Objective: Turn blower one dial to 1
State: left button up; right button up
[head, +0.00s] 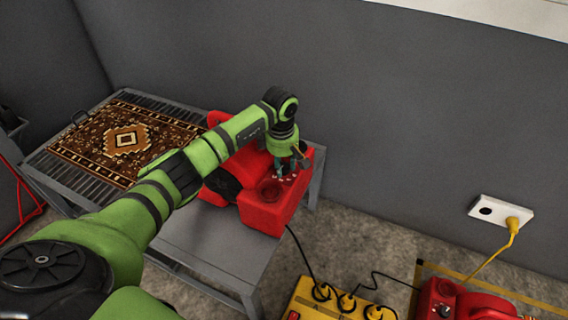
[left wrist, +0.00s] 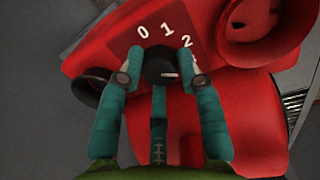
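The red blower (head: 263,213) stands on the right end of the grey metal table in the head view. Its black dial (left wrist: 162,66) shows in the left wrist view, with white marks 0, 1 and 2 printed beyond it on the red panel. In the head view the left gripper (head: 285,168) reaches down onto the blower's top panel. My right gripper is not in view.
A patterned rug (head: 125,139) lies on the slatted left part of the table (head: 218,250). A yellow power box (head: 318,305) with several plugs and another red machine (head: 462,302) are on the floor. A white wall socket (head: 500,211) holds a yellow plug. Black and yellow cables run across the floor.

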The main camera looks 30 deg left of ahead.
pick_arm(q)
jog(key=shift+d+n, duration=0.15)
jog(key=shift+n, duration=0.35)
jog(key=n, duration=0.3)
jog(key=shift+p, duration=0.3)
jog(key=n, duration=0.4)
jog(key=shift+d+y, duration=0.15)
jog(key=shift+y, duration=0.15)
jog(key=n+p, duration=0.1)
jog(key=n, duration=0.3)
jog(key=shift+w+g, duration=0.1)
jog(key=shift+g, duration=0.2)
jog(key=shift+w+n, duration=0.1)
jog(key=shift+n, duration=1.8)
